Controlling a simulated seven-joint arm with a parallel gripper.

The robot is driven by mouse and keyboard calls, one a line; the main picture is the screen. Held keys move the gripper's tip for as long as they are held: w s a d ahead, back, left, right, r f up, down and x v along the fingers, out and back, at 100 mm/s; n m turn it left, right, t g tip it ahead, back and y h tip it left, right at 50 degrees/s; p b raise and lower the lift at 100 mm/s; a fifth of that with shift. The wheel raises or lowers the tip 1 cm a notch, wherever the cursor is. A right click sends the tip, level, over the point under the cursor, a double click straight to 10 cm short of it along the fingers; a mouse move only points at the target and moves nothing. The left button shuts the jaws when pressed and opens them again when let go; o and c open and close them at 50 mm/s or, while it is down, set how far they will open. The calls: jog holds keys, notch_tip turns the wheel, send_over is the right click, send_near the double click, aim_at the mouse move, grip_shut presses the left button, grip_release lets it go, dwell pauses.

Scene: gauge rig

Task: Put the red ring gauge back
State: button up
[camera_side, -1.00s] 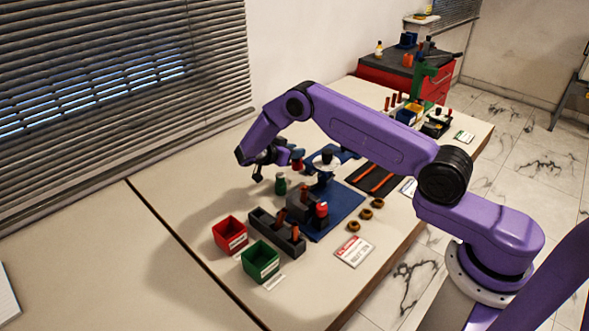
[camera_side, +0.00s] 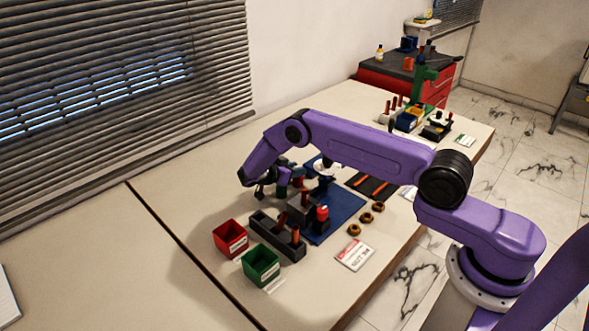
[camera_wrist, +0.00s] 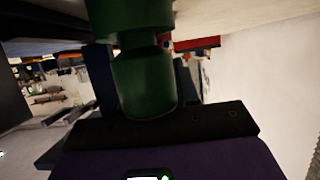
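My gripper (camera_side: 280,180) is low over the table behind the blue mat (camera_side: 340,215), beside a green bottle-shaped piece that it partly hides. In the wrist view a green piece (camera_wrist: 145,80) with a narrow neck fills the middle, very close to the camera. I cannot tell if the fingers touch it or are shut. A small dark red and blue piece (camera_side: 297,181) shows just right of my gripper; I cannot tell whether it is held. A red round piece (camera_side: 322,212) sits by a dark block on the mat. Which red piece is the ring gauge is unclear.
A red bin (camera_side: 230,238) and a green bin (camera_side: 261,263) stand at the front left, beside a dark rack (camera_side: 276,240) with orange-brown pins. Several brass rings (camera_side: 354,230) and a sign card (camera_side: 355,254) lie right of the mat.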

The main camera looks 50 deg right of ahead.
jog(key=o, duration=0.4)
jog(key=s+a+r+n+t+y, duration=0.15)
jog(key=a+r+n, duration=0.25)
jog(key=a+r, duration=0.4)
jog(key=s+a+r+n+g+y, duration=0.1)
jog(key=s+a+r+n+y, duration=0.25)
jog(key=a, duration=0.65)
jog(key=s+a+r+n+y, duration=0.2)
jog(key=s+a+r+n, duration=0.1)
jog(key=s+r+n, duration=0.65)
jog(key=s+d+n+y, duration=0.2)
jog(key=s+n, duration=0.2)
jog(key=s, duration=0.5)
jog(key=s+d+r+n+y, duration=0.1)
jog(key=s+n, duration=0.4)
jog(key=s, duration=0.5)
jog(key=s+d+r+n+y, duration=0.1)
jog(key=s+n+y, duration=0.3)
jog(key=s, duration=0.5)
jog(key=shift+s+d+r+n, duration=0.1)
jog(key=shift+s+d+n, duration=0.1)
jog(key=shift+d, duration=0.25)
jog(key=shift+s+d+n, duration=0.1)
jog(key=shift+s+d, duration=0.05)
jog(key=shift+d, duration=0.25)
